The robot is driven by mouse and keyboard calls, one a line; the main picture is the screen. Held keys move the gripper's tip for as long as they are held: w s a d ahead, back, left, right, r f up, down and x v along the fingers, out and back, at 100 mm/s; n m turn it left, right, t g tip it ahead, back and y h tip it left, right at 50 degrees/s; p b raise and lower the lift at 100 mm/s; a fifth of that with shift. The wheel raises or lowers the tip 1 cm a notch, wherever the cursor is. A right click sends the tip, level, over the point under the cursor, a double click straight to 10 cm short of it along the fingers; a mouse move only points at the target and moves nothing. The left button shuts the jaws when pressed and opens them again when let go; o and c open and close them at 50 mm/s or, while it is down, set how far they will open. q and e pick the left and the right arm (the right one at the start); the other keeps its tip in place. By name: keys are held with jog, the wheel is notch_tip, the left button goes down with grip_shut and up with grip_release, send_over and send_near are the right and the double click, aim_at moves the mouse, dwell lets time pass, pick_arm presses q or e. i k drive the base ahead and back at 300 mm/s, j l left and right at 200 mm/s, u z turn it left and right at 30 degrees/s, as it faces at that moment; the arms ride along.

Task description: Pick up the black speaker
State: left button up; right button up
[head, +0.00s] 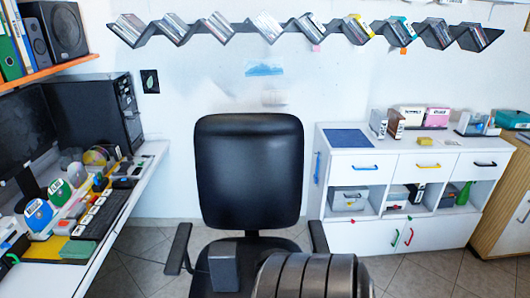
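A black speaker (61,30) with round cones on its front stands on the orange-edged shelf at the upper left in the head view. A smaller dark box-shaped body (36,40) stands close against its left side. A dark box (223,266) shows low in the middle, at the chair seat; I cannot tell whether it is a speaker too. Neither of my grippers is in view.
A black office chair (249,172) stands in the middle. A white desk (140,165) with a monitor (22,130), computer tower (100,110) and discs lies left. A white cabinet (350,168) stands right. A zigzag disc shelf (240,36) hangs on the wall.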

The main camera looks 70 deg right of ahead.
aim_at(223, 257)
jog(key=z, duration=2.05)
